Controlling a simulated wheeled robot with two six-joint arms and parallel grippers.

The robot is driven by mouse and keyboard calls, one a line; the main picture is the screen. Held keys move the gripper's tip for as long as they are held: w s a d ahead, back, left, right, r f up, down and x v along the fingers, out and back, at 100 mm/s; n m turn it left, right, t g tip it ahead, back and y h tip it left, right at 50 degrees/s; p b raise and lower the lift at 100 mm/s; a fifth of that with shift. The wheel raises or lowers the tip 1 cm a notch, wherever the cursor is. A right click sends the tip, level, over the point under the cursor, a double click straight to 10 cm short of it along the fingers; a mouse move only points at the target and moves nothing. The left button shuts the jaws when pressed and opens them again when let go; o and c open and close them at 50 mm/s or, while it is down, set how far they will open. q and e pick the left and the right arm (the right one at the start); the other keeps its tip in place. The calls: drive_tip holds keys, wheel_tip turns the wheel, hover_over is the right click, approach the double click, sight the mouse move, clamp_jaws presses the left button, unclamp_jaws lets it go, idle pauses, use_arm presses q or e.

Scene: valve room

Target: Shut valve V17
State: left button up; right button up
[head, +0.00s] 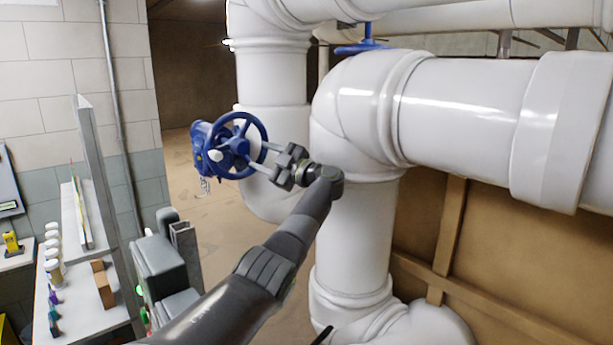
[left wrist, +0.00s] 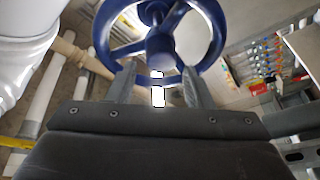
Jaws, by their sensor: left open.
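A blue valve with a spoked blue handwheel (head: 236,146) stands left of the white pipes in the head view. A chain hangs below it. No V17 label is readable. My left gripper (head: 262,158) is at the wheel's right side, its two fingers apart and pointing at the rim. In the left wrist view the handwheel (left wrist: 160,45) fills the top middle, and the open fingers (left wrist: 158,85) reach toward its lower rim. A small white tag-like shape (left wrist: 158,95) shows between the fingers. I cannot tell whether the fingers touch the rim. My right gripper is not in view.
Large white pipes (head: 350,230) stand close to the right of my left arm. A second blue handwheel (head: 361,46) sits behind them at the top. A shelf unit with bottles and boxes (head: 104,284) is at the left. Open floor (head: 215,240) lies below the valve.

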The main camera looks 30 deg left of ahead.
use_arm(q)
drive_tip(key=d+f, duration=0.2)
drive_tip(key=d, duration=1)
drive_tip(key=shift+w+d+f, duration=0.4)
idle(0.3)
drive_tip(key=shift+s+a, duration=0.15)
idle(0.5)
